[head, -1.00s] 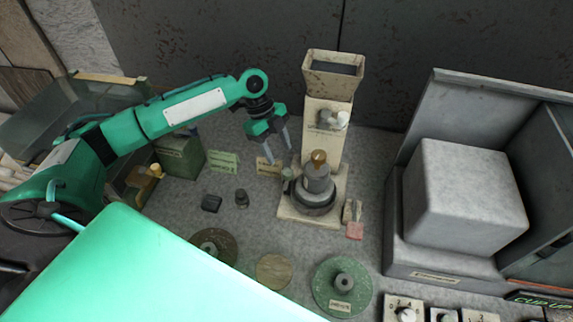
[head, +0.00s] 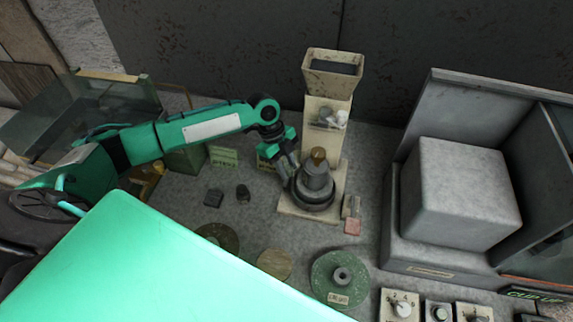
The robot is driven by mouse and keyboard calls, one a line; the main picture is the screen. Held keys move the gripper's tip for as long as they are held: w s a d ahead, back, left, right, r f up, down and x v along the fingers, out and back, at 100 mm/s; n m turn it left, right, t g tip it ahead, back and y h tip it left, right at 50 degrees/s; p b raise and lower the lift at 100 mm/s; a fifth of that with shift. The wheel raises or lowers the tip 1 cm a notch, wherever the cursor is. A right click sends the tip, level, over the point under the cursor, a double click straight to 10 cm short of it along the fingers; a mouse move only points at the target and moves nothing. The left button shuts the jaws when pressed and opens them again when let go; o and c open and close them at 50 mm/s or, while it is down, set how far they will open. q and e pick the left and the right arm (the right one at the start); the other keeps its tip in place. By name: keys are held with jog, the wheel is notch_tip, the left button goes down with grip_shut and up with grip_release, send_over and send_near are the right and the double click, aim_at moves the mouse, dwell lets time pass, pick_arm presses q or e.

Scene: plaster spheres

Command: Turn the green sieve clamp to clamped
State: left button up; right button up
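A grey stepped cylinder (head: 316,183) with a brass knob (head: 318,153) on top stands on the pale base of an upright hopper stand (head: 343,200). My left gripper (head: 287,174) reaches down at the left side of this cylinder, its fingers close against it. The fingers cover the spot where the small green clamp showed, so the clamp and its position cannot be made out now. Whether the fingers are apart or shut on it is too small to tell. My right gripper is out of view.
A pale hopper (head: 334,72) rises behind the cylinder. A pink block (head: 352,226) lies right of the base. Two small dark pieces lie left, and round discs, including a green one (head: 340,280), in front. A large grey block (head: 462,190) stands right.

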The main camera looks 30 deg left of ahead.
pick_arm(q)
jog(key=shift+c, duration=0.7)
